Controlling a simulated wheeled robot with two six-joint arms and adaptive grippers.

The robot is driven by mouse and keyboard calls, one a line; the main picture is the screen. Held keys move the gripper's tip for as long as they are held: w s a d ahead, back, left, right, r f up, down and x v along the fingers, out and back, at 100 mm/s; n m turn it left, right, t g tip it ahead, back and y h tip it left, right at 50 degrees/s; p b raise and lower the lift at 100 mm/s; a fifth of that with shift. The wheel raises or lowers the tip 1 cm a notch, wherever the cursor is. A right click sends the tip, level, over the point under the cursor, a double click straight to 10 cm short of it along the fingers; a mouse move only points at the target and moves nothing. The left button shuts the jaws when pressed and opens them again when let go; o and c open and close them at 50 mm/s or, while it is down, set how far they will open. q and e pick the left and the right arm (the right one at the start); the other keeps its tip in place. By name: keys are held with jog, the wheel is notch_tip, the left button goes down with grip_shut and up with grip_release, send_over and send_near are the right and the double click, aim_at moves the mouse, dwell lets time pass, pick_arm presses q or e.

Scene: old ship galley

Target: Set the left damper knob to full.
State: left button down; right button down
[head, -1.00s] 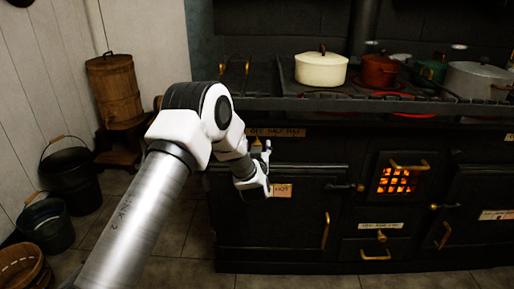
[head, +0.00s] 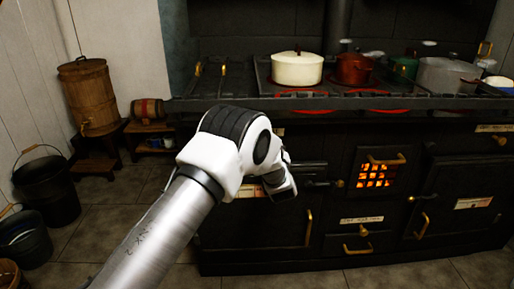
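My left gripper (head: 283,186) is in front of the left part of the black stove (head: 230,240), at the height of the upper oven door. I see it from behind, and its fingertips are not clear, so its opening cannot be told. My white wrist covers the place of the left damper knob and most of its lettered plate, so the knob's setting is hidden. Another lettered plate (head: 493,128) with a small brass knob (head: 501,140) is at the right edge. My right gripper is not in view.
A rail (head: 400,102) runs along the stove's front edge. A cream pot (head: 297,70), a red pot (head: 354,69) and other pots stand on top, near glowing red rings. The firebox grate (head: 376,176) glows. Buckets and a wooden barrel (head: 88,95) stand at left.

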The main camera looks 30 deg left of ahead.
pick_arm(q)
jog(key=shift+d+r, duration=0.1)
jog(key=c, duration=1)
grip_release()
jog(key=shift+c, duration=0.2)
jog(key=o, duration=0.3)
jog(key=shift+w+d, duration=0.15)
jog(key=shift+d, duration=0.05)
jog(key=shift+s, duration=0.25)
jog(key=v, duration=1.1)
jog(key=shift+s+d, duration=0.2)
jog(key=shift+s, duration=0.05)
